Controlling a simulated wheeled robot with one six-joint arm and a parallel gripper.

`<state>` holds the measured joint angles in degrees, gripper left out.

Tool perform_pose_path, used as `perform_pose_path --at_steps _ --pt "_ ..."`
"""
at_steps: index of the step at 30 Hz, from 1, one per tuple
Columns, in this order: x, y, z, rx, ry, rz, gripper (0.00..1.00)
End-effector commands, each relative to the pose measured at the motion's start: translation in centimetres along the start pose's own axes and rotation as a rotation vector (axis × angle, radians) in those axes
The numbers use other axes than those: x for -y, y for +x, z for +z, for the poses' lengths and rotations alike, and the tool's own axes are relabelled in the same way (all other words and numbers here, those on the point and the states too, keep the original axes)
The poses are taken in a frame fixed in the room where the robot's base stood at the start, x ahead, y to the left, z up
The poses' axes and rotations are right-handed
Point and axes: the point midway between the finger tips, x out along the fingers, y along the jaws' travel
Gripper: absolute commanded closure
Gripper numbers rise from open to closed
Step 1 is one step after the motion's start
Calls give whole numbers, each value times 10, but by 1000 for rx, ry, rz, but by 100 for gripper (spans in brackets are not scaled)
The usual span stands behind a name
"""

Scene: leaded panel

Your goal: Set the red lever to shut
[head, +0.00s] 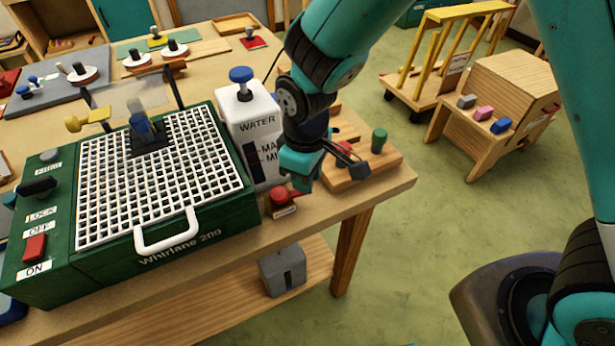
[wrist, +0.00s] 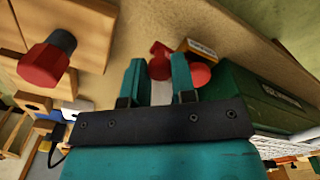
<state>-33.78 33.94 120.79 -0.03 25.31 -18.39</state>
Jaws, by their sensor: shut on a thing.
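The red lever (head: 279,195) is low at the table's front edge, beside a small label block and right of the green grinder. In the wrist view the red lever (wrist: 160,62) shows between and just beyond my fingertips, and its round red part (wrist: 200,74) is partly behind the right finger. A pale label (wrist: 202,49) lies beside it, its text too small to read. My gripper (head: 302,181) points down at the lever's handle end. Its teal fingers (wrist: 157,76) are closed on the lever's handle, with some width between them. The handle is partly hidden by the fingers in the head view.
The green grinder (head: 160,262) with a white grid stands left. A white water bottle (head: 250,112) stands close behind the lever. A wooden block (head: 385,164) with a green knob (head: 379,137) stands right. The floor beyond the table's right edge has open room.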

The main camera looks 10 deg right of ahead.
Motion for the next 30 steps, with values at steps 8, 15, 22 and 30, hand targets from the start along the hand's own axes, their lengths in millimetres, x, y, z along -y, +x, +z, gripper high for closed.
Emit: perform_pose_path --at_steps 8,15,22,30 --pt "-5 -1 -5 -1 -126 1 99" --pt "-6 -1 -7 -1 -166 2 99" --pt "-7 -1 -8 -2 -170 3 99" --pt "-7 -1 -8 -3 -169 3 50"
